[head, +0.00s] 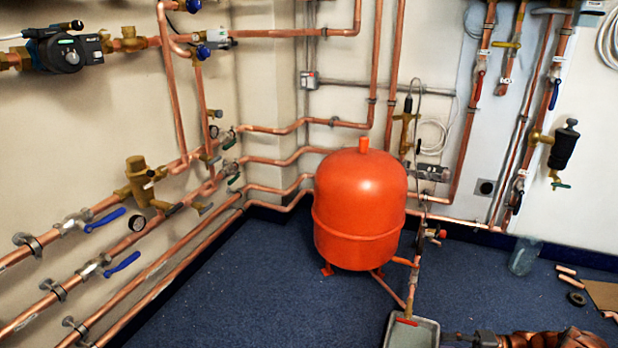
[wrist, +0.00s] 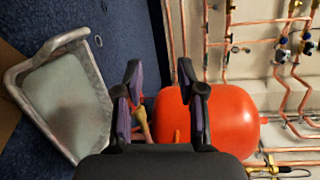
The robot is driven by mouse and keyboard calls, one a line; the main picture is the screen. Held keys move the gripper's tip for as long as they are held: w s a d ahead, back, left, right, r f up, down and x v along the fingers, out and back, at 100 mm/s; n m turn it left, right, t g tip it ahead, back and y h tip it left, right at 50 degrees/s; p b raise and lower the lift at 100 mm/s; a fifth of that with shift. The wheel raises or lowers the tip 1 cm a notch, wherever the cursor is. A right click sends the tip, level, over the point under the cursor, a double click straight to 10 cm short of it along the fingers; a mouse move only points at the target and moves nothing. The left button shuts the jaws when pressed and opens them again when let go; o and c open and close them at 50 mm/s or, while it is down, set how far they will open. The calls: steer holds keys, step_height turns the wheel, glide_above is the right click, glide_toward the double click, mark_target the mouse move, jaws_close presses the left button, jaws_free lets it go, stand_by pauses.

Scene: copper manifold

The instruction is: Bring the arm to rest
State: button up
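My gripper (head: 452,338) shows at the bottom right of the head view, just right of the grey tray (head: 430,328). In the wrist view its two dark fingers (wrist: 163,92) stand apart with nothing held between them. Behind them are the orange-red tank (wrist: 225,118) and a tan and red fitting (wrist: 141,118), partly covered by the left finger. In the head view the tank (head: 360,210) stands on short feet on the floor. My gripper appears apart from the tank and low near the floor; whether it touches the tray is unclear.
A copper pipe with a red handle (head: 408,321) comes down over the tray. The tray also shows in the wrist view (wrist: 18,78).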

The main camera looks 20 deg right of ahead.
steer(key=a+r+n+g+h+p, duration=0.1)
steer(key=a+r+g+h+p, duration=0.15)
steer(key=a+r+p, duration=0.85)
steer(key=w+a+r+n+g+h+p, duration=0.1)
steer(key=a+r+g+h+p, duration=0.2)
steer(key=r, duration=1.5)
steer(key=a+r+g+h+p, duration=0.1)
steer(key=a+r+g+p, duration=0.55)
steer(key=r, duration=0.85)
steer(key=s+a+r+n+h+p, duration=0.1)
steer(key=s+a+r+p, duration=0.25)
steer(key=r, duration=0.25)
steer(key=s+a+r+t+h+p, duration=0.1)
steer(key=s+a+r+h+p, duration=0.1)
steer(key=s+a+r+p, duration=0.3)
steer(key=s+a+r+n+h+p, duration=0.1)
steer(key=a+r+p, duration=0.2)
steer(key=r, duration=0.4)
steer(key=s+a+r+n+t+h+p, duration=0.1)
steer(key=s+a+r+n+h+p, duration=0.2)
steer(key=s+r+p, duration=0.9)
steer(key=shift+s+r+t+h, duration=0.3)
steer(key=shift+s+r+h, duration=0.4)
steer(key=shift+s, duration=0.4)
steer(key=shift+a, duration=0.15)
